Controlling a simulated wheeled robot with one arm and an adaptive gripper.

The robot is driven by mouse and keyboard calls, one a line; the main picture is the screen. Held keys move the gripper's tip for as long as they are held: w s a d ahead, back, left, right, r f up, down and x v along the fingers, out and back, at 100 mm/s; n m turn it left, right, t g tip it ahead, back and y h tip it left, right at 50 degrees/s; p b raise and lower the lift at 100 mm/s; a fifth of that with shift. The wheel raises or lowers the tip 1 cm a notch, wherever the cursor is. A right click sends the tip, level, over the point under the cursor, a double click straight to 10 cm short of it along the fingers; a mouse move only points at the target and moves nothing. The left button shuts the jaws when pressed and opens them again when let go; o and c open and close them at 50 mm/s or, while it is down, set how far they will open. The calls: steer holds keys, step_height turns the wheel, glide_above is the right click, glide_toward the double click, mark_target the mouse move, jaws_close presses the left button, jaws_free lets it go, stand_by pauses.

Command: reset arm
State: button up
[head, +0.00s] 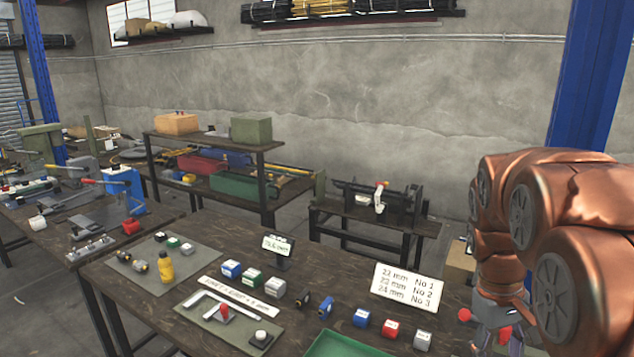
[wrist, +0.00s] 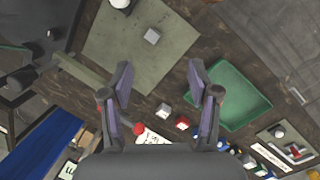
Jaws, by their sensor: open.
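My copper-coloured arm folds down at the right edge of the head view. My gripper (wrist: 159,76) is open in the wrist view, its two fingers apart with nothing between them. It hangs over the dark wooden bench (head: 150,310), above the edge of a grey-green mat (wrist: 118,50) with a small pale block (wrist: 152,36) on it. In the head view only part of the gripper (head: 492,328) shows low at the right, next to the sign; its fingertips cannot be made out there.
A sign with sizes (head: 408,290) stands near my arm. A green tray (head: 345,345) lies at the bench's front. Blue, red and white blocks (head: 391,328) stand between them.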

steer(key=s+a+f, duration=0.3)
steer(key=s+a, duration=0.4)
steer(key=s, duration=0.2)
steer(key=s+a+f+m+y, duration=0.1)
steer(key=s+a+f, duration=0.2)
steer(key=s+a, duration=0.4)
steer(key=shift+s+a+f+y, duration=0.25)
steer(key=shift+s+y, duration=0.05)
steer(key=shift+s, duration=0.7)
steer(key=shift+c, duration=0.3)
